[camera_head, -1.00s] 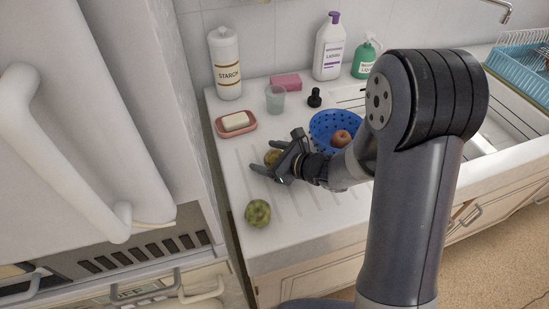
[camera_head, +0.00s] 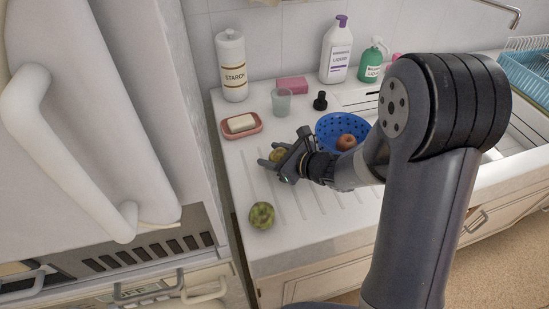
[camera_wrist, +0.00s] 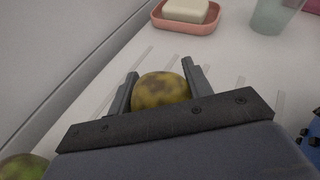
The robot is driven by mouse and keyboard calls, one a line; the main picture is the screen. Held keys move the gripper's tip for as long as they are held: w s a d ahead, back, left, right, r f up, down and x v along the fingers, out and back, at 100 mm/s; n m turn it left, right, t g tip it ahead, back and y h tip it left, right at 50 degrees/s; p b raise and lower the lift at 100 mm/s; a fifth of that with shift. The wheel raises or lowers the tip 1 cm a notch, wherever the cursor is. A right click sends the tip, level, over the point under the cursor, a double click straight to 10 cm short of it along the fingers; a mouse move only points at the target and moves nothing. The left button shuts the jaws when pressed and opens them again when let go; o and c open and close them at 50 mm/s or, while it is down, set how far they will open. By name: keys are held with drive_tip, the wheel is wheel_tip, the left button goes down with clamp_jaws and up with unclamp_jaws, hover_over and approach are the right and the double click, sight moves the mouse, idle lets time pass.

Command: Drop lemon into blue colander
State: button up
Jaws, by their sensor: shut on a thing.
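The lemon (camera_wrist: 160,91) is a mottled yellow-brown fruit between the two fingers of my gripper (camera_wrist: 158,85) in the wrist view. In the head view the lemon (camera_head: 279,155) is partly hidden by my gripper (camera_head: 272,158), which is shut on it low over the ribbed drainboard. The blue colander (camera_head: 326,127) stands to the right of my gripper with a reddish round fruit (camera_head: 346,142) in it. My arm hides part of the colander's right side. Only its blue edge (camera_wrist: 316,140) shows in the wrist view.
A green mottled fruit (camera_head: 261,215) lies on the drainboard at the front left. A pink soap dish (camera_head: 256,131), a clear cup (camera_head: 281,103) and a small black bottle (camera_head: 320,101) stand behind my gripper. A starch container (camera_head: 232,68) stands at the back.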

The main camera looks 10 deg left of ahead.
wheel_tip(320, 180, up, 9)
drive_tip(key=shift+f+p, duration=0.2)
drive_tip(key=shift+p, duration=0.25)
